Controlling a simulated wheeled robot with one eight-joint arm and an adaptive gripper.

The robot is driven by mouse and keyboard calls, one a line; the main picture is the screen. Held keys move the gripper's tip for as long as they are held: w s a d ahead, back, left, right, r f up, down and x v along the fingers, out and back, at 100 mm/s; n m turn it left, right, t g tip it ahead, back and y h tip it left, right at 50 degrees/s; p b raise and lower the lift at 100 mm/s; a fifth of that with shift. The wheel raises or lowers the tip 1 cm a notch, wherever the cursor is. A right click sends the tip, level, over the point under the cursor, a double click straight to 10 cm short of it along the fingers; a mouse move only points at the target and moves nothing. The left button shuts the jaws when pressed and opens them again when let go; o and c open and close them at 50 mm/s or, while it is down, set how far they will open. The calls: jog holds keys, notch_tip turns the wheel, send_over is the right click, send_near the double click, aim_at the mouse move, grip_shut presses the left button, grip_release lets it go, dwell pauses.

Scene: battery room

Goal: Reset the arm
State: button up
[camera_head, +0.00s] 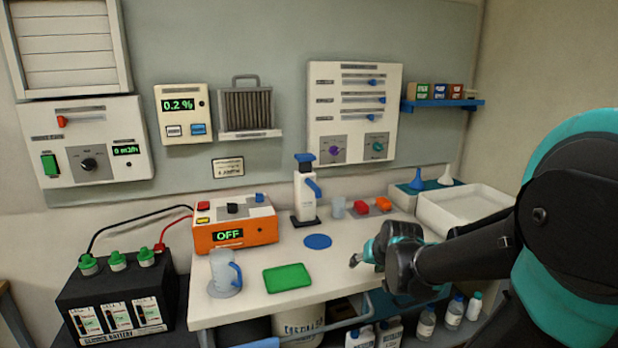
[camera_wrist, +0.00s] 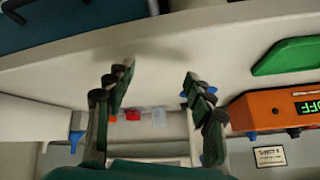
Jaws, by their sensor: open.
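My gripper (camera_head: 364,256) is in the head view at the right part of the white table (camera_head: 345,270), with my arm reaching in from the right edge. Its fingers point left, over the front right of the tabletop. In the wrist view my gripper (camera_wrist: 157,88) shows two dark fingers spread apart with nothing between them. The wrist picture appears upside down, with the table surface beyond the fingers. I cannot tell the exact height of the fingers above the table.
A green mat (camera_head: 287,278), blue disc (camera_head: 318,241), clear jug (camera_head: 224,273) and white dispenser (camera_head: 305,190) are left of my gripper. An orange charger (camera_head: 235,232) reads OFF beside a black battery (camera_head: 115,300). A white tray (camera_head: 462,209) stands behind my arm; bottles (camera_head: 426,322) sit below.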

jog(key=shift+s+d+f+n+g+h, duration=0.15)
jog(key=shift+s+d+f+n+h, duration=0.2)
jog(key=shift+s+d, duration=0.25)
jog(key=shift+s+d+f+n+g+h, duration=0.2)
jog(key=shift+s+d+n+h, duration=0.15)
jog(key=shift+d, duration=0.3)
jog(key=s+f+g, duration=0.2)
jog(key=s+f, duration=0.5)
jog(key=s, duration=0.5)
jog(key=shift+s+f+g, duration=0.15)
jog(key=shift+g, duration=0.2)
